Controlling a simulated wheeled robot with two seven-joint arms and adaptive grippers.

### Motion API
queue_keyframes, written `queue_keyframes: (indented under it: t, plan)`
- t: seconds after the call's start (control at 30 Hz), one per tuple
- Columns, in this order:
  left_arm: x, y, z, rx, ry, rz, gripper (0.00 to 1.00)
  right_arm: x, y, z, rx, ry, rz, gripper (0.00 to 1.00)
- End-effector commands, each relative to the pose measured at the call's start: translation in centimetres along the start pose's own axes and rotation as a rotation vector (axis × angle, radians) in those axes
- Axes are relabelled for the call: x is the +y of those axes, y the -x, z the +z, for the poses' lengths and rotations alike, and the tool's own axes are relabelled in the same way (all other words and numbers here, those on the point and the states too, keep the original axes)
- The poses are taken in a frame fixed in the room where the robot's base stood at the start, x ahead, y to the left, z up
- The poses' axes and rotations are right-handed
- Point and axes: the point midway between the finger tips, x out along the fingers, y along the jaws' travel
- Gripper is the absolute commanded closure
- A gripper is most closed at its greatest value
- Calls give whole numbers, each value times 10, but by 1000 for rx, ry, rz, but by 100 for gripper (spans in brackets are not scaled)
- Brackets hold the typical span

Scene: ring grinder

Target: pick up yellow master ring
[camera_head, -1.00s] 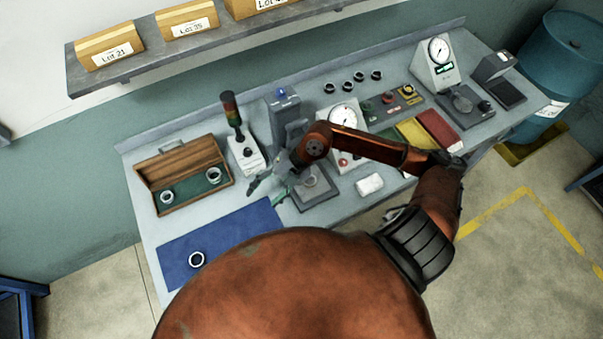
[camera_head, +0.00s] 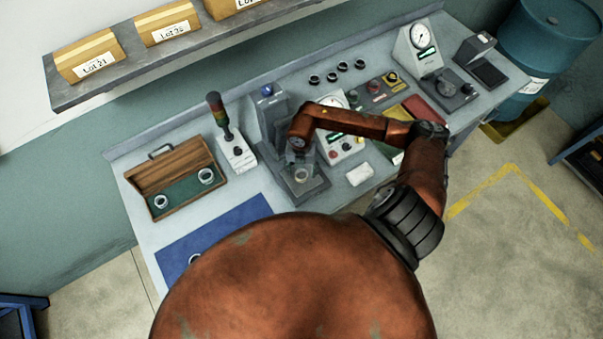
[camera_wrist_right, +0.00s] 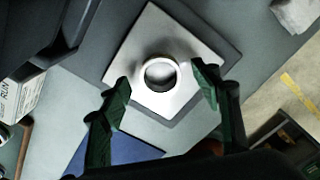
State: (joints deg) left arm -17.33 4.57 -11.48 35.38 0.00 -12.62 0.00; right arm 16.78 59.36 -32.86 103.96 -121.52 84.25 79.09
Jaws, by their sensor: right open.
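A pale silver ring (camera_wrist_right: 160,74) lies on a light square plate (camera_wrist_right: 148,28) in the right wrist view; no yellow shows on it. In the head view this ring (camera_head: 302,175) is on the grey stand (camera_head: 305,191). My right gripper (camera_wrist_right: 163,84) is open, its green fingers apart on either side of the ring's near side; I cannot tell its height above the plate. In the head view the right gripper (camera_head: 299,160) is over the stand. Two more rings, a left one (camera_head: 161,202) and a right one (camera_head: 206,176), sit in the open wooden case. My left gripper is not in view.
The wooden case (camera_head: 172,168) stands at the left. Another ring on the blue mat (camera_head: 232,219) is mostly hidden by my body. A signal-light box (camera_head: 237,155), dial gauge (camera_head: 330,101) and white block (camera_head: 360,174) surround the stand. Several dark rings (camera_head: 338,72) lie at the back.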

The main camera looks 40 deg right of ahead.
Motion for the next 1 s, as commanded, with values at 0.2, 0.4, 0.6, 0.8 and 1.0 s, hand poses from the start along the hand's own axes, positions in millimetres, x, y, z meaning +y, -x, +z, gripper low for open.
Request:
queue_keyframes:
  t: [0.2,0.4,0.6,0.8,1.0]
  plan:
    - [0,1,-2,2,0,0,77,-1,-6,0,0,0,0,42]
    - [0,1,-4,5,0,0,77,-1,-6,0,0,-1,0,50]
    - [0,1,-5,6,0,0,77,-1,-6,0,0,-1,0,64]
    - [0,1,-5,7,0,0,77,-1,-5,0,0,-1,0,78]
    - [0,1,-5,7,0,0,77,-1,-5,0,0,-1,0,92]
